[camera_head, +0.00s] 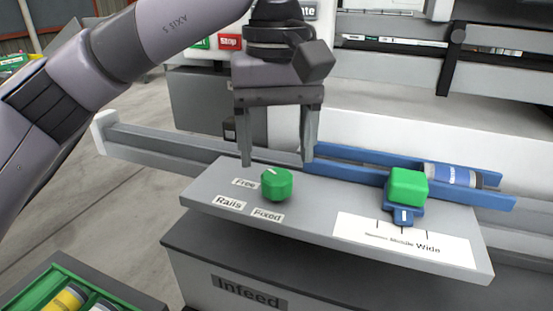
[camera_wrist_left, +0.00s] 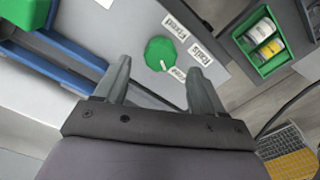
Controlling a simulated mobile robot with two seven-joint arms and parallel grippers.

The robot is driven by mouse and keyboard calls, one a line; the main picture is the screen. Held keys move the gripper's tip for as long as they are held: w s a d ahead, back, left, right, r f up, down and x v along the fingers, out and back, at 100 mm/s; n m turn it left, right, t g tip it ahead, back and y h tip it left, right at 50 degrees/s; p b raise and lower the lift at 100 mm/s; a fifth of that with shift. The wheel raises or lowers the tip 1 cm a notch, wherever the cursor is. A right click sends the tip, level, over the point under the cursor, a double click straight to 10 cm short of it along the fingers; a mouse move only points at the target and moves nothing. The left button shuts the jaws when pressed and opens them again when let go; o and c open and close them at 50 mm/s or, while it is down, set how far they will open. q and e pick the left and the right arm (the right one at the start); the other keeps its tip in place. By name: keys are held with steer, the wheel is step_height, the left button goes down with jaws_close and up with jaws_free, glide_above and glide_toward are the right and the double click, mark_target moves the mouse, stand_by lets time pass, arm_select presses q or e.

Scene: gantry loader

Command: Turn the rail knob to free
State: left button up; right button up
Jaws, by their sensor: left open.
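The green rail knob (camera_head: 277,186) sits on the sloped grey panel, beside the labels Free (camera_head: 245,183), Rails (camera_head: 229,203) and Fixed (camera_head: 268,215). Its white mark points to the back left, on the Free side and away from Fixed. My left gripper (camera_head: 277,163) is open, with its fingers pointing down just above and behind the knob. In the left wrist view the knob (camera_wrist_left: 159,50) shows between and slightly beyond the two open fingertips (camera_wrist_left: 159,68), apart from both. My right gripper is out of view.
Right of the knob, a green block-shaped handle (camera_head: 408,187) sits on a blue slider above a width scale (camera_head: 405,240). Blue rails (camera_head: 360,160) run behind, with a blue can (camera_head: 452,175) between them. A green crate (camera_head: 40,285) with cans stands at lower left.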

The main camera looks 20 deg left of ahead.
mark_target(277, 173)
arm_select(q)
steer(key=shift+r, duration=1.9)
